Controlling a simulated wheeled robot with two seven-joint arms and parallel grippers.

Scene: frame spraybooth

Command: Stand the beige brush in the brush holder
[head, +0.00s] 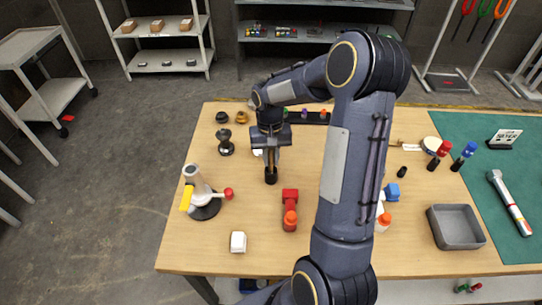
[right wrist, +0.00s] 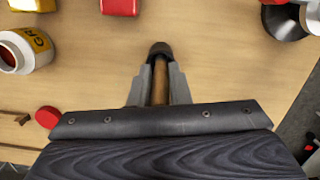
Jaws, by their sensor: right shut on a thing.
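My right gripper (head: 271,163) points down over the back left part of the table. It is shut on a thin tan rod (right wrist: 160,82) with a dark, wider end, which I take to be the beige brush. The rod runs between the two fingers in the right wrist view. The dark end (head: 271,176) shows below the fingers in the head view; I cannot tell whether it touches the table. A long black rack (head: 310,117) with coloured tops stands at the back, partly hidden by my arm; it may be the brush holder. My left gripper is not in view.
A black spool-like stand (head: 226,143) and a grey device with a red knob (head: 204,203) stand left. A red-orange tool (head: 290,210) and a white block (head: 238,242) lie nearer. A grey tray (head: 456,227) is at right. My arm hides the middle.

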